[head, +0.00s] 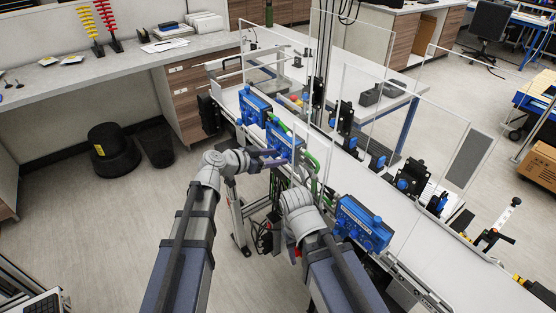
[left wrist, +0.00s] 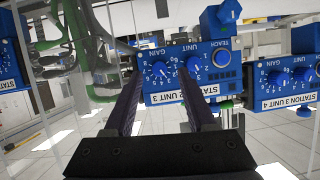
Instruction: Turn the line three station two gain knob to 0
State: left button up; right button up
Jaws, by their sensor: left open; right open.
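The blue control box (left wrist: 215,88) marked unit 3, with a station label that looks like 2, fills the middle of the left wrist view. Its gain knob (left wrist: 160,71) is a round blue dial with white numbers around it; I cannot read its setting surely. The unit knob (left wrist: 194,62) sits to its right. My left gripper (left wrist: 161,84) is open, its dark fingers on either side of the gain knob in the picture, with nothing between them. In the head view my left gripper (head: 268,160) is by the middle blue box (head: 281,141). My right gripper (head: 300,205) is lower; its fingers are hard to make out.
Another blue box (left wrist: 285,82) stands to the right in the wrist view, and one (left wrist: 12,85) at the left. Green and grey hoses (left wrist: 85,45) hang beside the box. Clear guard panels (head: 440,105) stand along the conveyor (head: 425,250).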

pick_arm(q)
jog(key=shift+x, duration=0.75)
jog(key=shift+c, duration=0.2)
grip_shut()
